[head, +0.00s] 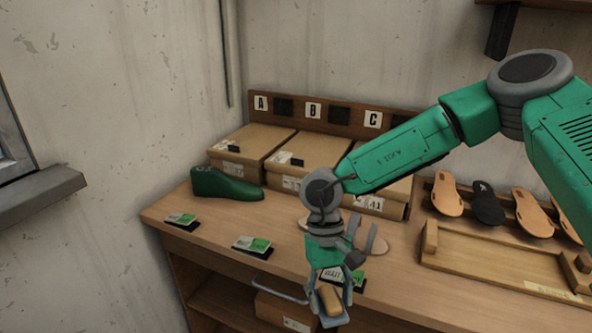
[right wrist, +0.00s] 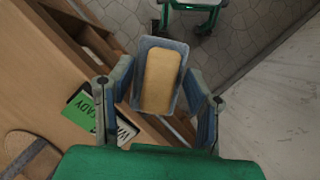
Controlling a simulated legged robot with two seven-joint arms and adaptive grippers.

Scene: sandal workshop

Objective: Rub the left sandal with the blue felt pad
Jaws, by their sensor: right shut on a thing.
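My right gripper (head: 331,303) is shut on the blue felt pad (head: 334,320), which has a tan wooden back. It holds the pad in front of the bench's front edge. In the right wrist view the pad (right wrist: 149,103) shows between the fingers (right wrist: 160,108), its tan block facing the camera. A pair of tan sandals with grey straps lies on the bench behind the gripper, partly hidden by it; the right-hand one (head: 377,245) shows best. Part of a sandal (right wrist: 28,158) shows at the lower left of the right wrist view. The pad is apart from the sandals. My left gripper is out of view.
Cardboard boxes (head: 250,150) stand at the back under letters A, B and C. A green shoe last (head: 225,186) stands at left. Green cards (head: 252,244) lie along the front edge. A wooden tray (head: 500,268) and several soles (head: 487,205) are at right.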

